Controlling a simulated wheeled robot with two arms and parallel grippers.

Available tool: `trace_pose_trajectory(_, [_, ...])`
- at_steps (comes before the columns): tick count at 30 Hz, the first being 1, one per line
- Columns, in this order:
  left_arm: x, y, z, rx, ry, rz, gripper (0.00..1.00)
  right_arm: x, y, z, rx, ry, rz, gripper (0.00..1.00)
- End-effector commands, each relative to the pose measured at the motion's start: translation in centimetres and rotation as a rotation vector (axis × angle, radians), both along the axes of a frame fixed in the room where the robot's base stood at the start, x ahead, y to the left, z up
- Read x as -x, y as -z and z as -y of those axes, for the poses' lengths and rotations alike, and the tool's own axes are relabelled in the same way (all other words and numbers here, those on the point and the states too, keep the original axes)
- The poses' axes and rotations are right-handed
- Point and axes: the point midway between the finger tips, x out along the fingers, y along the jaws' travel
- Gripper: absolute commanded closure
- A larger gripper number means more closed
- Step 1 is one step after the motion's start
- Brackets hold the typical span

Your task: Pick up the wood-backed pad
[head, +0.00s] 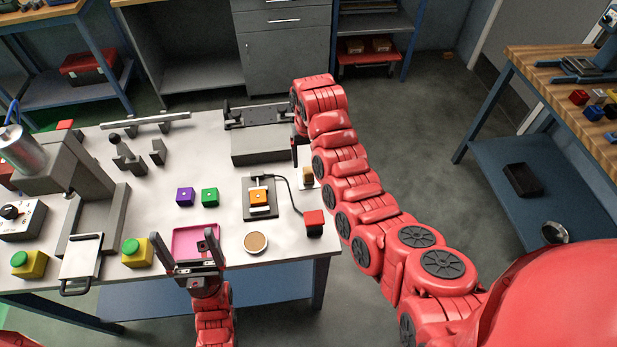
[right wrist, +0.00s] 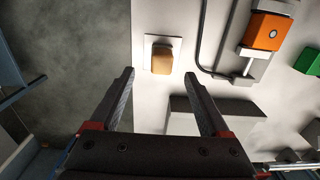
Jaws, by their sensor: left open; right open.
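The wood-backed pad looks to be the small tan wooden block (right wrist: 163,59) on a white square (right wrist: 149,45), seen ahead of my right fingertips in the right wrist view. In the head view the tan block (head: 308,174) lies near the table's right edge, partly hidden by my right arm. My right gripper (right wrist: 160,78) is open and empty, its two fingers pointing toward the pad and apart from it. My left gripper (head: 186,240) is open over the pink tray (head: 186,247) at the table's front edge, with nothing between its fingers.
An orange block (head: 259,196) sits in a dark fixture left of the pad, with a cable running to a red-topped box (head: 314,222). A grey block-like stand (head: 258,145) is behind. Purple (head: 186,197) and green (head: 209,197) blocks and a round tan disc (head: 256,242) lie left.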

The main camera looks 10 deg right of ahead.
Motion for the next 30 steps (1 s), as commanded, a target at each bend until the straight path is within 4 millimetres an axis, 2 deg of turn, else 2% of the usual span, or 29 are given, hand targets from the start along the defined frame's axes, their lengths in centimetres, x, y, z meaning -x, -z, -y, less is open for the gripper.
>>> trace_pose_trajectory(4, [0.0, 0.1, 0.0, 0.0, 0.0, 0.0, 0.08, 0.0, 0.8, 0.0, 0.0, 0.0, 0.0, 0.2])
trace_pose_trajectory(7, [0.0, -1.1, 0.0, 0.0, 0.0, 0.0, 0.08, 0.3, 1.4, 0.0, 0.0, -0.001, -0.008, 0.2])
trace_pose_trajectory(11, [0.0, -3.0, 0.0, 0.0, 0.0, 0.0, 0.08, 0.7, 3.3, -0.2, 0.0, -0.001, -0.009, 0.2])
trace_pose_trajectory(13, [0.0, -2.9, 0.0, 0.0, 0.0, 0.0, 0.08, 0.6, 4.4, -0.2, 0.002, -0.002, -0.009, 0.2])
trace_pose_trajectory(18, [0.0, -3.2, 0.0, 0.0, 0.0, 0.0, 0.08, 0.5, 5.6, -0.2, 0.001, -0.001, -0.004, 0.2])
trace_pose_trajectory(26, [0.0, -3.2, 0.0, 0.0, 0.0, 0.0, 0.08, 0.4, 6.0, -0.2, 0.0, 0.0, -0.002, 0.2])
trace_pose_trajectory(30, [0.0, -3.2, 0.0, 0.0, 0.0, 0.0, 0.08, 0.4, 6.0, -0.2, 0.0, 0.0, -0.001, 0.42])
